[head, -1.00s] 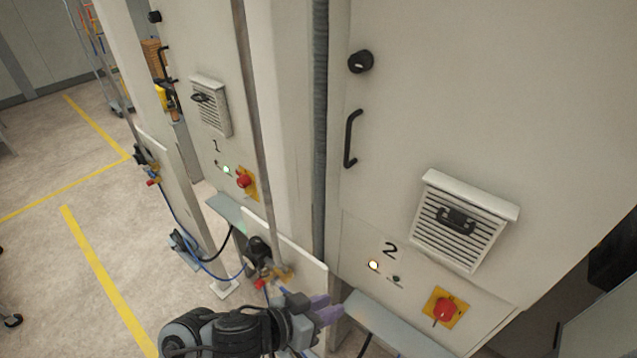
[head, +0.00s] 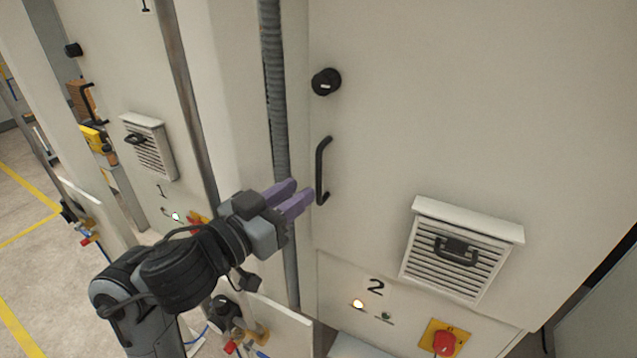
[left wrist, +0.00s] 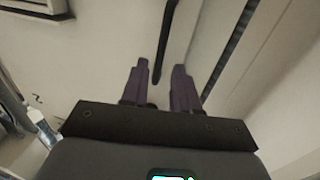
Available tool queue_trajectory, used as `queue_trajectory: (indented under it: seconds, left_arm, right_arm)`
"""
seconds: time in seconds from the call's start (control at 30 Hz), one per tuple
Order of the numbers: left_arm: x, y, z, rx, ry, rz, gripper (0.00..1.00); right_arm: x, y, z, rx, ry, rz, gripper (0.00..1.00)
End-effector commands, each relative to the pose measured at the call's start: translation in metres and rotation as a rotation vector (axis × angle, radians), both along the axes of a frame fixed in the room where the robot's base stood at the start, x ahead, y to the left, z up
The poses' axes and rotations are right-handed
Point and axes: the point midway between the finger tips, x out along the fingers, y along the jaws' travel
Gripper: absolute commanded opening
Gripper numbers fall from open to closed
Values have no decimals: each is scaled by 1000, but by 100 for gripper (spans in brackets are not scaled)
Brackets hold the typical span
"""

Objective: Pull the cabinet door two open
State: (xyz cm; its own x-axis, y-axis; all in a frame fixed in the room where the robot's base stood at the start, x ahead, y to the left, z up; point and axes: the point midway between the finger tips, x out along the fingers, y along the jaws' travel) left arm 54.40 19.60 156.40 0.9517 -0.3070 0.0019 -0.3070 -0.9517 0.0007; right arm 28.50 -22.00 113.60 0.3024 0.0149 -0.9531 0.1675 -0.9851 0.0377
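Cabinet door two (head: 430,110) is a flat beige panel, shut, with a vertical black bar handle (head: 321,170) near its left edge. A round black knob (head: 326,82) sits above the handle. My left gripper (head: 303,188), with purple fingers, is just left of the handle's lower half. In the left wrist view the fingers (left wrist: 162,66) are apart, and the black handle (left wrist: 167,40) shows in line with the gap between them. I cannot tell whether the handle is within the fingers' reach. My right gripper is not in view.
Below the handle are the label 2 (head: 376,287), a lit lamp (head: 358,304) and a red switch (head: 445,342). A louvred vent (head: 458,250) projects from the door at right. A grey ribbed conduit (head: 276,100) runs left of the door. Cabinet one (head: 120,70) stands farther left.

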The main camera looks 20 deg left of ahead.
Motion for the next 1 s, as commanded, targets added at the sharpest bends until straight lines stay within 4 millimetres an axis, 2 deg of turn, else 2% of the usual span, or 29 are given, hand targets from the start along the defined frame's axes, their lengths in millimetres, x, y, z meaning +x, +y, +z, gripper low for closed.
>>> queue_trajectory:
  seconds: [0.03, 0.2, 0.4, 0.6, 0.87, 0.9, 1.0]
  left_arm:
    - [9, -4, -5, -5, 2, -5, 30]
    - [35, -12, -5, -2, 3, -3, 30]
    - [55, -19, -2, 1, 2, -3, 30]
    - [63, -21, -1, 3, 1, -1, 30]
    - [64, -21, -1, 2, 2, -1, 30]
    - [64, -21, -1, 2, 2, -1, 28]
    - [64, -21, -1, 2, 2, -1, 13]
  right_arm:
    - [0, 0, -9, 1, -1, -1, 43]
    - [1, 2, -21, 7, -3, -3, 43]
    - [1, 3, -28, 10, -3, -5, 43]
    - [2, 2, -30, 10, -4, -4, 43]
    - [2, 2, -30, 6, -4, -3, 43]
    - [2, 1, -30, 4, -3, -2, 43]
    - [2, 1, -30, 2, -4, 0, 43]
